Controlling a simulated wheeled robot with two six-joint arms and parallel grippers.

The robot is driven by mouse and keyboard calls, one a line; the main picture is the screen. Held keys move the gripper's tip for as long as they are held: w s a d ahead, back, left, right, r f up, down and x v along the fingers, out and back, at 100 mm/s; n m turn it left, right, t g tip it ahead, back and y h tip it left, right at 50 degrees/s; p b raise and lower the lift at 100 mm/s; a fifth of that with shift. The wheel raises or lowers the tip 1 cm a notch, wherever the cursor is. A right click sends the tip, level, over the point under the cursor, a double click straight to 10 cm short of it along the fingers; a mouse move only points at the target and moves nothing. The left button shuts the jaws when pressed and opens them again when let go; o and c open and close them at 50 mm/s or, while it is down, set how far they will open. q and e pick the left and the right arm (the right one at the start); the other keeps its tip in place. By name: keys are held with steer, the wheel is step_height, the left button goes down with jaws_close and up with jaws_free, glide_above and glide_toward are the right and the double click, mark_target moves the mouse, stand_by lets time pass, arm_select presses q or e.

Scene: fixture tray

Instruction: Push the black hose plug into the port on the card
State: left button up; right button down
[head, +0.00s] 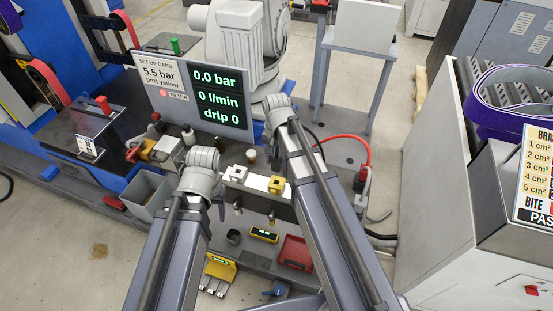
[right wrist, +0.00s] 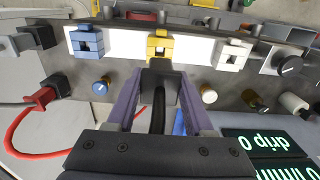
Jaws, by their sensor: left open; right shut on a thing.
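The set-up card (head: 160,73) reads 5.5 bar, port yellow. The yellow port (right wrist: 160,45) sits on a white strip between a blue port (right wrist: 88,43) and a white port (right wrist: 233,55); it also shows in the head view (head: 276,184). My right gripper (right wrist: 158,95) is shut on the black hose plug (right wrist: 160,72). The plug is lined up in front of the yellow port; I cannot tell whether it touches or enters it. My left gripper (head: 203,172) is left of the ports, apart from them; its fingers hardly show.
A display (head: 218,97) reads 0.0 bar, 0 l/min, drip 0. A red hose (head: 352,139) hangs at the right, with a red connector (right wrist: 45,95). Several knobs stick out below the ports. A grey bin (head: 146,192) and red tray (head: 296,252) stand nearby.

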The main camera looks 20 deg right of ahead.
mark_target(277, 174)
steer(key=shift+f+b, duration=1.95)
steer(key=shift+f, duration=0.3)
steer(key=shift+f+b, duration=1.5)
steer(key=shift+c, duration=1)
jaws_free()
steer(key=shift+r, duration=0.1)
step_height(277, 174, up, 8)
steer(key=p, duration=0.8)
steer(key=shift+f, duration=0.2)
